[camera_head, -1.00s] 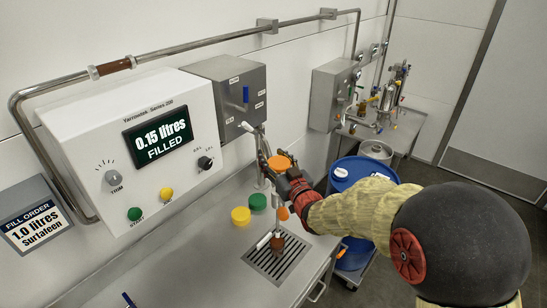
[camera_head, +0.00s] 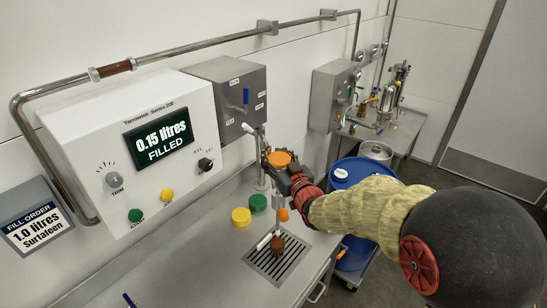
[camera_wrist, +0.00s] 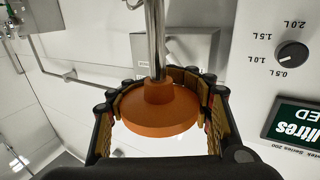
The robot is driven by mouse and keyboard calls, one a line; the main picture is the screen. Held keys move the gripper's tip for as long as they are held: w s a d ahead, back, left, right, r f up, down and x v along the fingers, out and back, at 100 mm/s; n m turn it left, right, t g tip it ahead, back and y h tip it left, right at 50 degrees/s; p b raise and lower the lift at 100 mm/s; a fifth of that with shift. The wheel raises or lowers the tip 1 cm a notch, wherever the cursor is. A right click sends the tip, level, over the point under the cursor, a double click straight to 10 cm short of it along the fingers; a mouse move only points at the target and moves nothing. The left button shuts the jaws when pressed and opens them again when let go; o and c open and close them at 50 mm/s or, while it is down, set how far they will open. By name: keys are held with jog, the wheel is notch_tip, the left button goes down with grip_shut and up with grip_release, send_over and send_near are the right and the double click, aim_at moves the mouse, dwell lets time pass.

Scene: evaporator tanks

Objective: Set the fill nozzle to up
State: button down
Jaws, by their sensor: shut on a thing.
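My gripper (camera_head: 272,160) is at the upright metal filling pipe beside the white control unit. In the wrist view its fingers (camera_wrist: 160,105) close around an orange-brown disc-shaped piece (camera_wrist: 157,118). A bright metal rod (camera_wrist: 155,40) rises from the centre of that piece. In the head view an orange top (camera_head: 281,158) shows between the fingers, and the gripper hides part of the pipe. A dark brown end piece (camera_head: 277,244) is low down above the drain grate, with a white lever (camera_head: 263,242) beside it. I cannot tell from the head view how these parts join.
The white control unit (camera_head: 90,135) reads 0.15 litres filled. A steel box with a blue lever (camera_head: 246,96) is behind. Yellow (camera_head: 241,217), green (camera_head: 258,202) and orange (camera_head: 283,214) caps stand by the drain grate (camera_head: 260,262). A blue drum (camera_head: 350,175) is right.

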notch_tip(320, 180, up, 16)
jog(key=p, duration=0.4)
jog(key=c, duration=1.5)
grip_release()
jog(key=o, duration=0.7)
jog(key=shift+f, duration=0.25)
jog(key=shift+o, duration=0.2)
jog(key=shift+s, duration=0.15)
jog(key=v, duration=1.1)
jog(key=shift+s+d, duration=0.2)
jog(key=shift+s, duration=0.1)
